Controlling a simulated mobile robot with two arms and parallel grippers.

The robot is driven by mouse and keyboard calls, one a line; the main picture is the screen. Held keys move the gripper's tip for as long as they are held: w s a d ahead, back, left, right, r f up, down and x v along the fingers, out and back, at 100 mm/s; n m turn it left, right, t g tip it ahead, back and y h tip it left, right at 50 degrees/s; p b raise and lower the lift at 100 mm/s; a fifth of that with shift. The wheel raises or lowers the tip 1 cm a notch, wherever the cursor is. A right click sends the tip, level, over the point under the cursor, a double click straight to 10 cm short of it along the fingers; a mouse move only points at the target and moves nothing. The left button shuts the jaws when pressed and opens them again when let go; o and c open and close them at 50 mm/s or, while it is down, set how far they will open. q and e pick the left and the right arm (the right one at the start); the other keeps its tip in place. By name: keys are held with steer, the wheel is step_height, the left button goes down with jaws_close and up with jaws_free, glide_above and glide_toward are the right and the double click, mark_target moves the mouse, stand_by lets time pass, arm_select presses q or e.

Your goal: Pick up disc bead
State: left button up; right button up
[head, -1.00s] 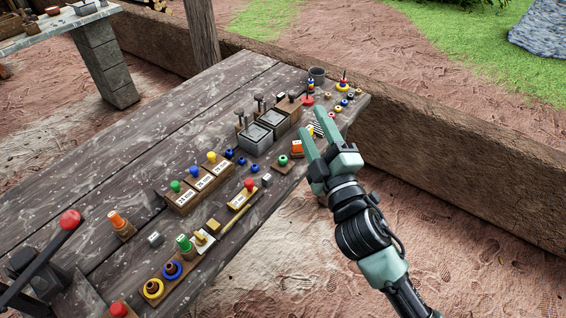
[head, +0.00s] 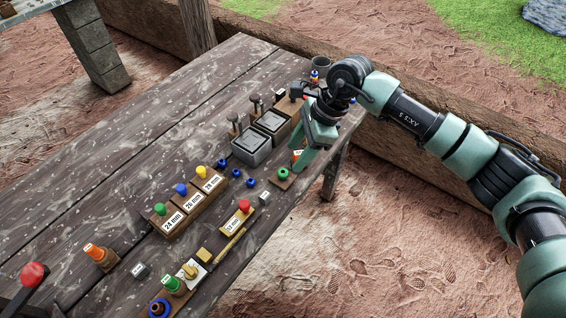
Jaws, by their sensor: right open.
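Three small blue beads (head: 236,173) lie in a slanting row on the table. A green ring-shaped bead (head: 283,174) sits on a small wooden block. I cannot tell which bead is the disc bead. My right gripper (head: 302,160) points down over the table's right side, just above and right of the green bead. Its fingers are open, and one finger largely hides the other. An orange-topped piece (head: 297,154) shows partly behind the fingers. My left gripper is out of view.
The wooden table (head: 130,150) holds labelled blocks with coloured knobs (head: 194,200) and grey boxes (head: 252,146). A grey cup (head: 321,66) stands at the far corner. A red-knobbed lever (head: 33,275) rises at lower left. The table's left middle is clear.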

mark_target(282, 174)
steer(key=x, duration=0.1)
steer(key=p+x, duration=0.1)
steer(key=x, duration=0.1)
steer(key=shift+s+a, duration=0.25)
steer(key=shift+s, duration=0.05)
steer(key=x, duration=0.2)
steer(key=shift+w+f+p, duration=0.15)
steer(key=shift+f+p, duration=0.15)
steer(key=shift+p, duration=0.05)
steer(key=shift+a+f, duration=0.2)
steer(key=shift+f, duration=0.25)
steer(key=c, duration=1)
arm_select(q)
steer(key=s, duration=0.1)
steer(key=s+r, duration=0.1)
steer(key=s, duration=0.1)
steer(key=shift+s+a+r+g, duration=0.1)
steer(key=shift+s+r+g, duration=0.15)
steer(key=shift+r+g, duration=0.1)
arm_select(e)
jaws_close()
